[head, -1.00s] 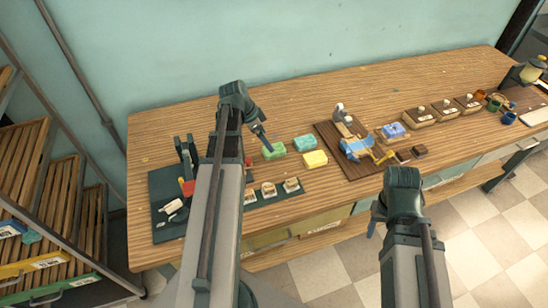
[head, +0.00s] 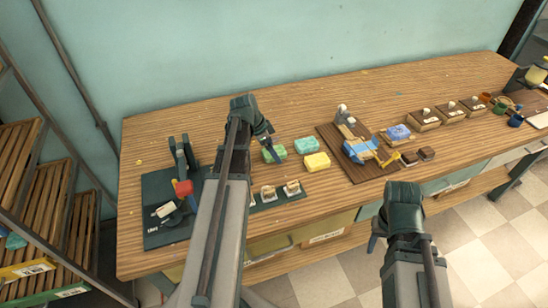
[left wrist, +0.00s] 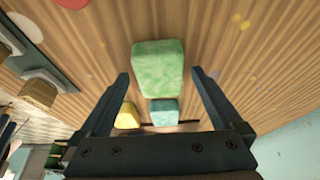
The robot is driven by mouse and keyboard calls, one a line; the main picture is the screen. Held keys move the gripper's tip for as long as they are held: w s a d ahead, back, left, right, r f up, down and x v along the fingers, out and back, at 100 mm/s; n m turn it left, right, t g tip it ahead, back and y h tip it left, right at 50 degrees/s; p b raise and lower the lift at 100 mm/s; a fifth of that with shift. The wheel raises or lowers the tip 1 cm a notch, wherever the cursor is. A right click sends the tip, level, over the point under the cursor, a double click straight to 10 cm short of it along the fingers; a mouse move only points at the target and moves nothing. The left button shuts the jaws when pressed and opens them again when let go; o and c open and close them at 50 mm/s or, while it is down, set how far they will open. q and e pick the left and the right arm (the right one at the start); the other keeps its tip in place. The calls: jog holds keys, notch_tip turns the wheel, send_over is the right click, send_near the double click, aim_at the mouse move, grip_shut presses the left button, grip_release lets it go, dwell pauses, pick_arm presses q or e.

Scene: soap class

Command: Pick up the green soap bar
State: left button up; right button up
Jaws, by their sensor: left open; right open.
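The green soap bar (head: 279,153) lies on the wooden bench, left of a teal bar (head: 306,145) and a yellow bar (head: 316,162). My left gripper (head: 270,148) is over the green bar in the head view and partly covers it. In the left wrist view the green bar (left wrist: 158,68) shows near the tips of my open left fingers (left wrist: 160,75), with nothing gripped.
A dark mat (head: 158,236) with a tool stand and small samples is on the left. A brown board (head: 352,168) with a blue and yellow device stands right of the soaps. Several wooden boxes (head: 424,118) line the right. The bench behind the soaps is clear.

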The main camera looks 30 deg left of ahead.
pick_arm(q)
jog(key=shift+r, duration=0.1)
jog(key=c, duration=1.5)
notch_tip(320, 180, up, 10)
jog(key=p, duration=1)
jog(key=s+a+m+g+y, duration=0.2)
jog(key=s+m, duration=0.3)
jog(key=m, duration=0.7)
jog(key=s+a+f+m+g+y, duration=0.1)
jog(key=s+m, duration=0.4)
jog(key=m, duration=0.7)
jog(key=s+a+m+g+y+b, duration=0.1)
jog(key=s+a+m+g+y, duration=0.2)
jog(key=m, duration=0.8)
jog(key=shift+s+a+f+m+g, duration=0.15)
jog(key=shift+s+a+m+g, duration=0.3)
jog(key=shift+s+a, duration=0.5)
